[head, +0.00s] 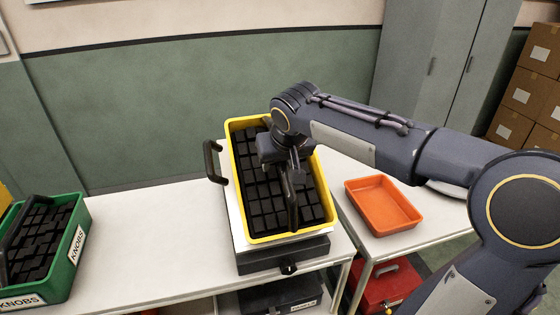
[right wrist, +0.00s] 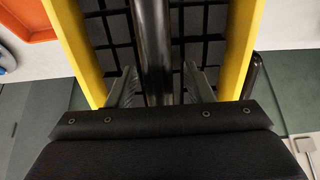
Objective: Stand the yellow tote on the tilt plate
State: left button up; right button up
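The yellow tote (head: 234,165) stands on a white plate (head: 240,236) above a dark base (head: 270,258), on the table. It holds many dark blocks, and a black bar handle (head: 291,205) runs lengthwise over its middle. My right gripper (head: 290,172) is over the tote at this handle. In the right wrist view my right gripper (right wrist: 163,88) has its fingers on either side of the black bar (right wrist: 152,45). The fingers look apart, with a small gap at the bar's right side. The tote's yellow walls (right wrist: 236,50) flank the fingers. My left gripper is not in view.
A black upright handle (head: 212,162) stands left of the tote. A green tote labelled KNOBS (head: 72,255) is at the far left. An orange tray (head: 382,203) is on the right-hand table. The white table (head: 150,230) is clear between the totes.

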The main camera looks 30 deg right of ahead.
jog(key=shift+s+f, duration=0.1)
jog(key=shift+f, duration=0.1)
jog(key=v, duration=0.8)
jog(key=s+a+f+y, duration=0.2)
jog(key=s+a+f, duration=0.1)
jog(key=s+f, duration=0.5)
jog(key=s+a+f+n+y, duration=0.1)
jog(key=s+a+f+y, duration=0.2)
jog(key=s+f, duration=0.6)
jog(key=s+a, duration=0.1)
jog(key=s, duration=0.2)
jog(key=shift+s, duration=0.25)
